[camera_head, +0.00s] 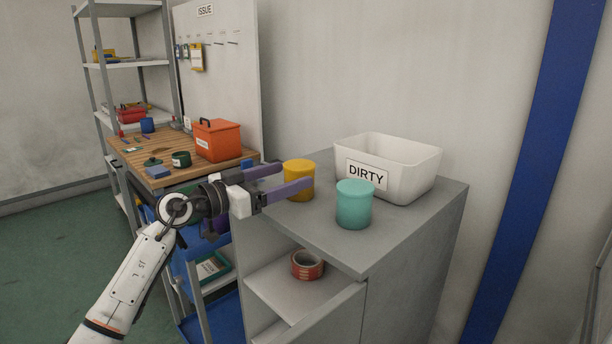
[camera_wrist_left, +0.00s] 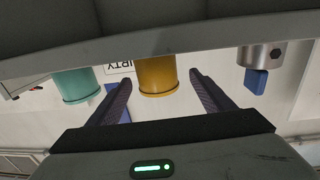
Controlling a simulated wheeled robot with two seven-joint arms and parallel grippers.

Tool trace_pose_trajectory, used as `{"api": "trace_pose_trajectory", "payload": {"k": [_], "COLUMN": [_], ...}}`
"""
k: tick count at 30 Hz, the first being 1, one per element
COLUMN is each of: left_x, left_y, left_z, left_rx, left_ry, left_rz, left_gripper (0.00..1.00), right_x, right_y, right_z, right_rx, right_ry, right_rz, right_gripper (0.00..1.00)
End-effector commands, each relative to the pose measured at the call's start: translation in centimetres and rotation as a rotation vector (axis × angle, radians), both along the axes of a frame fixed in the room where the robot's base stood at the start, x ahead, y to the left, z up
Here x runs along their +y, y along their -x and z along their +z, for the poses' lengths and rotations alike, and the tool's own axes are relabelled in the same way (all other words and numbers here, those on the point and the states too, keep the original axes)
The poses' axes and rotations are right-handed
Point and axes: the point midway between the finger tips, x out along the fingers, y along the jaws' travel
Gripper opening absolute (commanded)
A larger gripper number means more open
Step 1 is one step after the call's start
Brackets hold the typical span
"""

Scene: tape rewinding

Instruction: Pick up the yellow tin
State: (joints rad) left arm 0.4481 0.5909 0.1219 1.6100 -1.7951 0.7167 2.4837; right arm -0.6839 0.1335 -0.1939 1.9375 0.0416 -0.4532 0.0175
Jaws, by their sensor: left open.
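The yellow tin (camera_head: 299,180) stands upright on the grey cabinet top (camera_head: 328,237) in the head view, left of a teal tin. My left gripper (camera_head: 278,181) reaches in from the left, open, with its purple fingers pointing at the tin. The near finger overlaps the lower part of the tin in that view. In the left wrist view the yellow tin (camera_wrist_left: 156,76) sits in line with the gap between the two open fingers (camera_wrist_left: 160,98). Whether the fingertips reach beside the tin is hard to tell. My right gripper is not in view.
The teal tin (camera_head: 354,206) stands close to the right of the yellow tin. A white bin labelled DIRTY (camera_head: 413,165) is behind them. A roll of tape (camera_head: 307,265) lies on the shelf below. An orange box (camera_head: 218,141) stands on the wooden workbench (camera_head: 139,158) at the left.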

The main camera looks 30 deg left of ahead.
Motion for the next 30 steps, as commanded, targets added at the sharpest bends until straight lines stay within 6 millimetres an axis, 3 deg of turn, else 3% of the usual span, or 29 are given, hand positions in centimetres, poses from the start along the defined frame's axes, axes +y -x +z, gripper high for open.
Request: {"api": "trace_pose_trajectory", "payload": {"k": [6, 18, 27, 30], "left_x": [-1.1, -3.2, -3.4, -3.4], "left_y": [-2.4, -6.7, -7.2, -7.2], "left_z": [0.0, 0.3, 0.3, 0.3], "left_rx": [-0.001, -0.001, 0.0, 0.001], "left_ry": [0.001, 0.003, 0.0, 0.0], "left_rz": [-0.001, 0.0, 0.0, 0.0], "left_gripper": [0.74, 0.74, 0.74, 0.59], "right_x": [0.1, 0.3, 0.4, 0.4], "right_y": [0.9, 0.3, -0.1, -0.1], "right_z": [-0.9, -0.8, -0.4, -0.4], "right_rx": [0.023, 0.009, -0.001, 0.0], "right_ry": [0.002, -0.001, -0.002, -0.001], "right_rz": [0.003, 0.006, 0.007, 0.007], "right_gripper": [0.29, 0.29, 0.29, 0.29]}}
